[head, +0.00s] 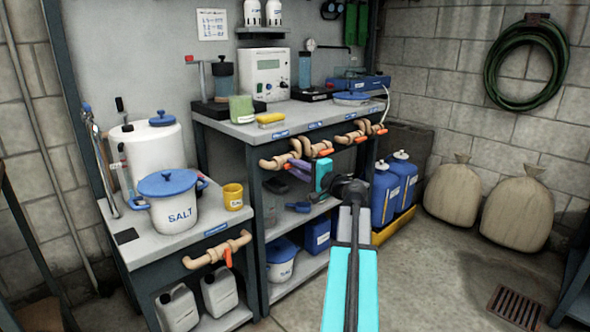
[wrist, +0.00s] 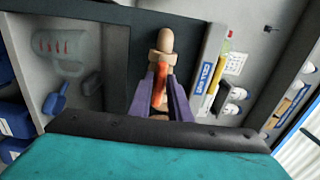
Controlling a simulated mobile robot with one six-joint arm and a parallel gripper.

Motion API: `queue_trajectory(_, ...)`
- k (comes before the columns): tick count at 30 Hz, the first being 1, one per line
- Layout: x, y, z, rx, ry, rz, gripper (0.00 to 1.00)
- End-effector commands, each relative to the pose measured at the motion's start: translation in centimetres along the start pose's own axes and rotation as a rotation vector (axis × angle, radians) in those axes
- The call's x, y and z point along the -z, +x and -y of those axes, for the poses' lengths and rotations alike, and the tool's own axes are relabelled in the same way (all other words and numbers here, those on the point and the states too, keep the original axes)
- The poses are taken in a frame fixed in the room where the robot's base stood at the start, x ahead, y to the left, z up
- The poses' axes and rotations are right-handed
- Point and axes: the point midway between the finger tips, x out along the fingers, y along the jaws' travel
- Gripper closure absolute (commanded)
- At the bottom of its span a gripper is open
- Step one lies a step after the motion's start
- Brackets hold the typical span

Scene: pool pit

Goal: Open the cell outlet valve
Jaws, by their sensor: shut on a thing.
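The cell outlet valve is a tan pipe fitting (wrist: 166,42) with an orange handle (wrist: 161,86). It sits below a blue label (wrist: 207,77) on the bench front, of which "CELL OU" can be read. In the head view its tan pipe (head: 268,163) is at the left of the bench's front row. My gripper (wrist: 161,98) has its two purple fingers on either side of the orange handle, shut on it. In the wrist view the handle lies roughly in line with the pipe. In the head view my gripper (head: 299,166) partly hides the valve.
More orange-handled valves (head: 357,138) sit close to the right along the bench edge (head: 240,127). A lower shelf (head: 300,225) lies beneath. Blue jugs (head: 384,195) stand right of my arm. A salt bucket (head: 172,205) stands left. The floor at front right is clear around a drain (head: 512,306).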

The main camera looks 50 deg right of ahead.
Motion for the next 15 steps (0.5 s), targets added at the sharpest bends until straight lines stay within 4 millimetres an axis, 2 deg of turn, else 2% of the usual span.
queue_trajectory(4, -0.03, -0.02, -0.07, -0.002, -0.001, 0.001, 1.00)
queue_trajectory(5, -0.03, -0.02, -0.07, -0.002, 0.000, 0.001, 0.80)
queue_trajectory(7, -0.03, -0.02, -0.07, -0.001, 0.000, 0.001, 0.69)
queue_trajectory(15, -0.02, -0.01, -0.03, -0.001, 0.001, 0.000, 0.69)
